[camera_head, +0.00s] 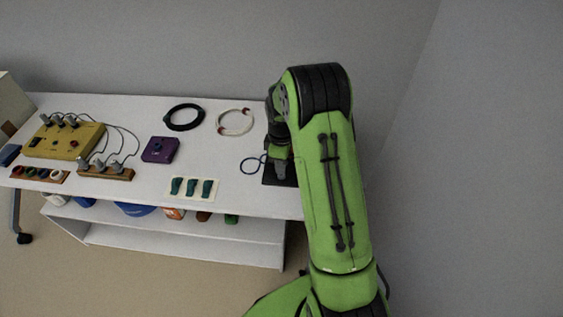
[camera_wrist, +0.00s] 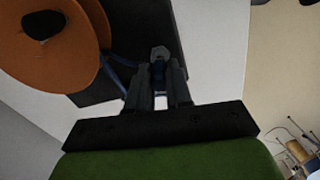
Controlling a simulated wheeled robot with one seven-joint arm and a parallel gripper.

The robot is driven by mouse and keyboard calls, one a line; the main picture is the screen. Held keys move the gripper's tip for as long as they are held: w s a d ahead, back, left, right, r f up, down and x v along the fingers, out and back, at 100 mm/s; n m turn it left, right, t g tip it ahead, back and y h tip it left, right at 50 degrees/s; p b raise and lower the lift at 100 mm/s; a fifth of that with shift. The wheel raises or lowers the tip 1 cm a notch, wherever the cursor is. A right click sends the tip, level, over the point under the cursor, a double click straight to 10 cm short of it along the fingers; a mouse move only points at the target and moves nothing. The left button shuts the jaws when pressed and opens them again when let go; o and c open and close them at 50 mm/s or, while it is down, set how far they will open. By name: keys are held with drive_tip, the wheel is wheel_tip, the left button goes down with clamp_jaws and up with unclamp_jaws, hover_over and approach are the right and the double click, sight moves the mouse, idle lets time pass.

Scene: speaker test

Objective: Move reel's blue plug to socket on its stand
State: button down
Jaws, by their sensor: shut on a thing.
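My gripper (camera_wrist: 158,84) is shut on the blue plug (camera_wrist: 159,69), seen between its fingers in the wrist view. A grey rounded piece shows just past the fingertips. The orange reel (camera_wrist: 48,58) with a dark hub is at the left of that view, and blue cable (camera_wrist: 112,68) runs from it toward the plug. The black stand base (camera_wrist: 140,25) lies beyond the fingers. In the head view my gripper (camera_head: 280,168) is over the black base (camera_head: 270,180), with a loop of blue cable (camera_head: 251,166) to its left. My arm hides the reel there. I cannot make out the socket.
The white table (camera_head: 225,160) carries a purple box (camera_head: 160,149), a black cable coil (camera_head: 184,117), a white cable ring (camera_head: 235,122), a card with teal pieces (camera_head: 193,188) and a yellow box (camera_head: 63,140). A shelf below holds several things.

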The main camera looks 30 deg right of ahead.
drive_tip(key=shift+f+b, duration=0.35)
drive_tip(key=shift+f, duration=0.25)
drive_tip(key=c, duration=1)
unclamp_jaws()
drive_tip(key=shift+o, duration=0.2)
drive_tip(key=shift+r+p, duration=2.95)
drive_tip(key=shift+r, duration=0.95)
drive_tip(key=shift+f, duration=0.1)
